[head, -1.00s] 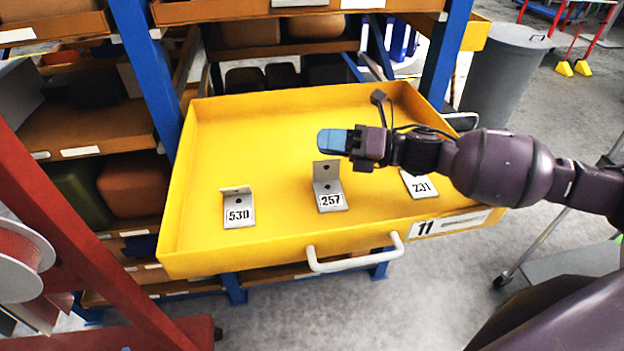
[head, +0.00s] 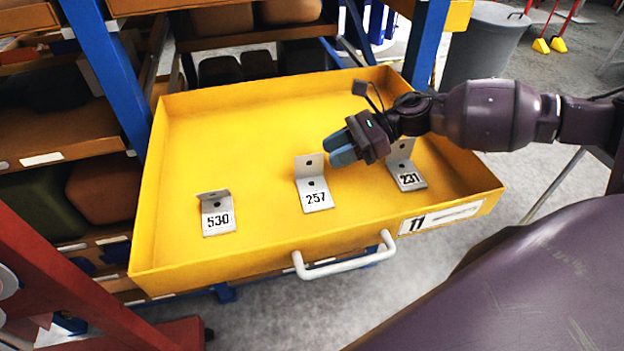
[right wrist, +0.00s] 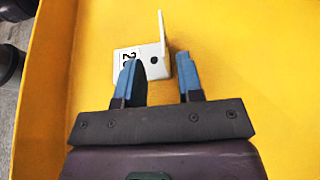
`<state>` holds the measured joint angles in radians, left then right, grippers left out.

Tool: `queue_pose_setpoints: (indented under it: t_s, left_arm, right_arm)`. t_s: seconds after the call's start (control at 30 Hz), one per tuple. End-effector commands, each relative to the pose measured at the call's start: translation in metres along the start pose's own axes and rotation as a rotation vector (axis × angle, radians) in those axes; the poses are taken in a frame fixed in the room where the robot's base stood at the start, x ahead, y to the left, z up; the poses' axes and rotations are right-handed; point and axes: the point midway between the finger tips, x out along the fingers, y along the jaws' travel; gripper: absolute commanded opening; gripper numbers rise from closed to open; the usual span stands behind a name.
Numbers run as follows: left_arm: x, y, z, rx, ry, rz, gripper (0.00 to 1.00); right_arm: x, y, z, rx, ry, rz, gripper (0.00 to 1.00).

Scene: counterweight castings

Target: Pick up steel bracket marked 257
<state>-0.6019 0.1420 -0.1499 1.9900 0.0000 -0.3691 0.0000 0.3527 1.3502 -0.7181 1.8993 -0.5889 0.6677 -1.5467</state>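The steel bracket marked 257 (head: 315,197) is an L-shaped grey plate with a hole, standing in the yellow drawer (head: 240,130) between two similar brackets. My right gripper (head: 341,149) is just right of and above its upright plate in the head view. In the right wrist view, the two blue fingers (right wrist: 159,77) are spread apart with nothing between them, and a bracket (right wrist: 150,58) lies just beyond their tips. Its label is partly hidden by the left finger, with only a "2" clear. My left gripper is not in view.
The bracket marked 530 (head: 217,218) stands to the left and the bracket marked 231 (head: 406,172) to the right, partly behind my right gripper. The drawer has raised walls and a white front handle (head: 345,262). A blue rack post (head: 105,75) rises at the left.

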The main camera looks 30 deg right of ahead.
Motion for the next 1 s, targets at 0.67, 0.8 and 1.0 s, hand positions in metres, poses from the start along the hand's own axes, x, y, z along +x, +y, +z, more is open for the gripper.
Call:
queue_pose_setpoints:
  t_s: [0.67,0.8,1.0]
  left_arm:
    - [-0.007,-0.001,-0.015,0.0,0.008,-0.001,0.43]
    - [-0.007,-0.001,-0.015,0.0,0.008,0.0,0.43]
    - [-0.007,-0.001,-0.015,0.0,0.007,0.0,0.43]
  right_arm:
    - [0.059,-0.005,0.002,0.002,-0.001,-0.002,0.34]
    - [0.059,-0.005,0.001,0.003,-0.001,-0.002,0.34]
    - [0.059,-0.004,0.001,0.003,-0.001,-0.001,0.08]
